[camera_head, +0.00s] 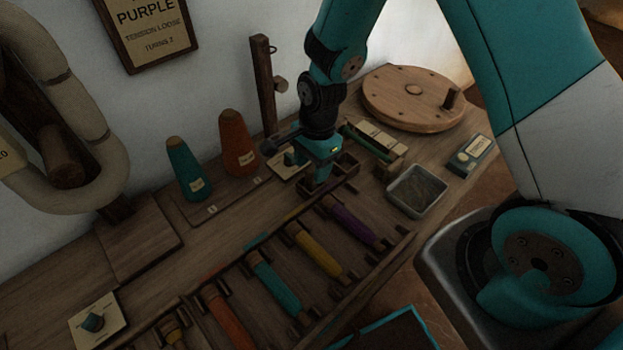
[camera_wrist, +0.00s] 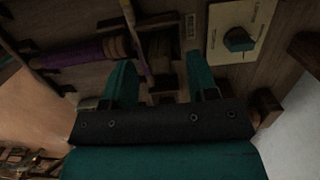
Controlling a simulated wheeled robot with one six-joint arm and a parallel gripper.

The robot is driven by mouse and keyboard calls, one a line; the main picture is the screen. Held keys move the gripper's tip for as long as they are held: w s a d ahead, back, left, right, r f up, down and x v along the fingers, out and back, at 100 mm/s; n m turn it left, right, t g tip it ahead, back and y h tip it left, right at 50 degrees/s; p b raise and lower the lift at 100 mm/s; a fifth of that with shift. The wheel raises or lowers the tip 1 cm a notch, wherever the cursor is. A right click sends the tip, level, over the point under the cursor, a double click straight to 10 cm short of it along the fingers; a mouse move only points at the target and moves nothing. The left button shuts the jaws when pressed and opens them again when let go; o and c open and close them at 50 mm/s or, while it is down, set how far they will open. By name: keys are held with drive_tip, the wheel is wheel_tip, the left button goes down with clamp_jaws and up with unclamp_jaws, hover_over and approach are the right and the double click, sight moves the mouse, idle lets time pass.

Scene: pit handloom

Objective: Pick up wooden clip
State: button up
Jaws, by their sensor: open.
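My gripper (camera_head: 318,180) points down over the bench beside a small dark wooden tray (camera_head: 346,162). In the wrist view, the two teal fingers of my gripper (camera_wrist: 161,82) are apart, with nothing clearly held. Between and beyond them lie dark brown wooden parts (camera_wrist: 160,48) of what looks like a compartment tray. A wooden clip cannot be told apart from this dark wood in either view. The arm and fingers hide part of this spot in the head view.
A purple bobbin (camera_head: 353,222) lies in a rack with several coloured ones. A knob plate (camera_wrist: 221,52) is close to the right finger. An orange cone (camera_head: 237,142), a wooden post (camera_head: 264,85), a metal dish (camera_head: 416,190) and a round wooden disc (camera_head: 385,92) stand around.

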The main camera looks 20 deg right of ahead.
sight(311, 171)
wheel_tip(311, 171, down, 2)
drive_tip(key=shift+a+f, duration=0.15)
drive_tip(key=shift+f, duration=0.1)
clamp_jaws()
drive_tip(key=shift+r, duration=0.15)
wheel_tip(311, 171, up, 20)
drive_tip(key=p, duration=0.2)
